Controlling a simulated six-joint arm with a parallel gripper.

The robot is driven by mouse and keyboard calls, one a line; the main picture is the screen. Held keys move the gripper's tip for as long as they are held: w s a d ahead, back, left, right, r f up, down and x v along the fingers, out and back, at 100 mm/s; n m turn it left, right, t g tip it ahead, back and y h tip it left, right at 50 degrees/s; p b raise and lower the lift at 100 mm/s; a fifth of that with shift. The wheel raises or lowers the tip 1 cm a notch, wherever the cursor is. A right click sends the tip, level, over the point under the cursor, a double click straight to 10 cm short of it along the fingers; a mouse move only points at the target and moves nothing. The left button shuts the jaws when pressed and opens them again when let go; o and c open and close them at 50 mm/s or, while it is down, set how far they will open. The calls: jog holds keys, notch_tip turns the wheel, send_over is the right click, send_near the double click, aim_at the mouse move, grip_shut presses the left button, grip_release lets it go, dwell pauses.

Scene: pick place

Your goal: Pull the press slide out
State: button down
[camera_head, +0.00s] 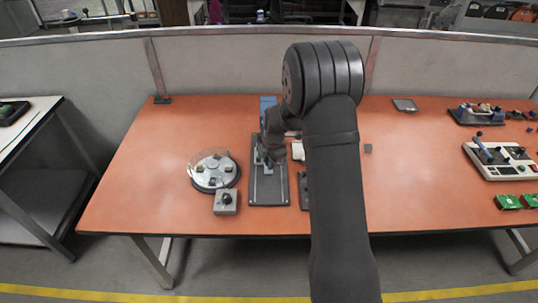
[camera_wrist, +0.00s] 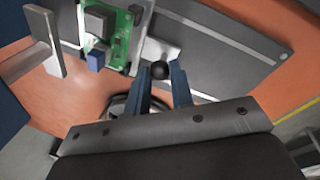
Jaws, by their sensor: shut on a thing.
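The press (camera_head: 268,103) shows a blue top at the back of its dark base plate (camera_head: 267,194), left of centre on the table. My arm hides part of it. My gripper (camera_head: 264,159) is low over the plate. In the wrist view my gripper (camera_wrist: 160,80) has its two blue fingers closed around the slide's black ball knob (camera_wrist: 160,70). A green circuit board (camera_wrist: 121,45) with a blue block (camera_wrist: 95,61) lies beside the knob. The grey plate (camera_wrist: 245,50) runs to the right.
A round dish with a clear lid (camera_head: 213,172) and a grey button box (camera_head: 225,203) stand left of the press.

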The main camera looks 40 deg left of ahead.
jog(key=s+d, duration=0.9)
jog(key=shift+s+d, duration=0.1)
jog(key=shift+d, duration=0.05)
jog(key=shift+d+f, duration=0.1)
jog(key=c, duration=1.4)
grip_release()
jog(key=shift+s, duration=0.1)
jog(key=shift+c, duration=0.2)
jog(key=shift+o, duration=0.9)
jog(key=shift+r, duration=0.65)
jog(key=d+r, duration=0.3)
jog(key=r, duration=1.3)
jog(key=shift+s, duration=0.25)
jog(key=shift+f, duration=0.1)
jog(key=a+f, duration=0.1)
jog(key=f, duration=0.4)
jog(key=a+f, duration=0.1)
jog(key=f, duration=0.5)
jog(key=a+f, duration=0.1)
jog(key=f, duration=0.5)
jog(key=shift+w+a, duration=0.1)
jog(key=shift+w, duration=0.25)
